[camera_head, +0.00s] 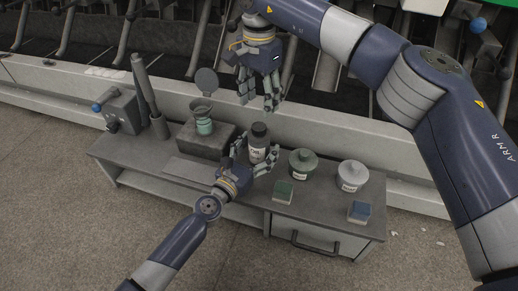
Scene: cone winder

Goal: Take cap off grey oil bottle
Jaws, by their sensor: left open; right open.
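The grey oil bottle (257,153) stands upright on the workbench with its dark cap (259,131) on top. My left gripper (252,154) is at the bottle's body, with fingers on both sides of it. The fingers look open, and I cannot tell whether they touch the bottle. My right gripper (259,98) hangs above the bottle with its fingers pointing down, open and empty. A gap shows between its fingertips and the cap.
A dark box with a small green vessel (204,122) stands left. Machinery runs behind.

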